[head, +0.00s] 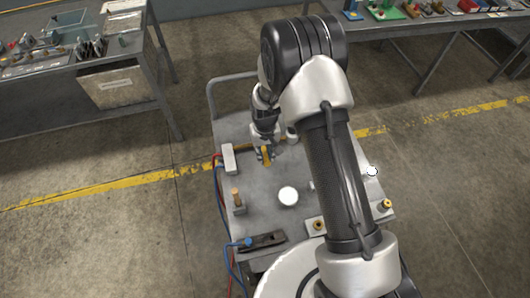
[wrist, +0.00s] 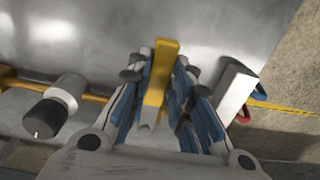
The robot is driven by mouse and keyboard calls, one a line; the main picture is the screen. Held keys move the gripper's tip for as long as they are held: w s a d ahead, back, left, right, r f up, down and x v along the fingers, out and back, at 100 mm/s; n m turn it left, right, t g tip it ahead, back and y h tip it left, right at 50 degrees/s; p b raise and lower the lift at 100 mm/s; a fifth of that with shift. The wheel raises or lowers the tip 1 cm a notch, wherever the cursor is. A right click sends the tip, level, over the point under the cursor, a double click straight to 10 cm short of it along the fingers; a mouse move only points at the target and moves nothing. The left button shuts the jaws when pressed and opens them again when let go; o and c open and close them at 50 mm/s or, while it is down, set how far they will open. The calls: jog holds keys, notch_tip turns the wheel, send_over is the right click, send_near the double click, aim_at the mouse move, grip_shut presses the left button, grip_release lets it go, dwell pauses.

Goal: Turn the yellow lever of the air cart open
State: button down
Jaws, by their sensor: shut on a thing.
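The yellow lever (wrist: 158,75) stands between the blue-padded fingers of my gripper (wrist: 158,95) in the wrist view, its far end showing past the fingertips. In the head view the lever (head: 267,154) is a small yellow piece at the far side of the cart top, with my gripper (head: 265,150) closed around it. The air cart (head: 262,212) is a grey metal top with a tube handle at its far end. A brass pipe (wrist: 95,97) runs beside the lever in the wrist view. The lever's pivot is hidden by my gripper.
A white block (head: 229,158) with red and blue hoses sits at the cart's left edge. A wooden-topped post (head: 236,200), a white round piece (head: 288,196) and a black tool (head: 264,241) stand nearer. Benches with parts stand at the back left (head: 75,65) and back right (head: 440,22).

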dwell(0.4)
jog(key=a+m, duration=0.1)
jog(key=m, duration=0.1)
jog(key=a+m+b, duration=0.1)
jog(key=a+m, duration=0.1)
jog(key=shift+a+f+m, duration=0.1)
jog(key=shift+a+m, duration=0.2)
jog(key=a+m+b, duration=0.1)
jog(key=m, duration=0.1)
jog(key=w+a+m, duration=0.1)
jog(key=a+m, duration=0.1)
jog(key=shift+w+b, duration=0.2)
jog(key=shift+b, duration=0.15)
jog(key=a+m, duration=0.1)
jog(key=w+m, duration=0.1)
jog(key=m, duration=0.1)
jog(key=w+a+m+b, duration=0.1)
jog(key=m, duration=0.1)
jog(key=shift+w+a, duration=0.25)
jog(key=shift+a, duration=0.05)
jog(key=shift+w+a+m+b, duration=0.35)
jog(key=shift+w+m, duration=0.45)
jog(key=shift+m, duration=0.3)
jog(key=shift+w+a+m+b, duration=0.2)
jog(key=shift+w+m+b, duration=0.1)
jog(key=shift+w+m, duration=0.65)
jog(key=shift+s+m, duration=0.2)
jog(key=shift+m, duration=0.05)
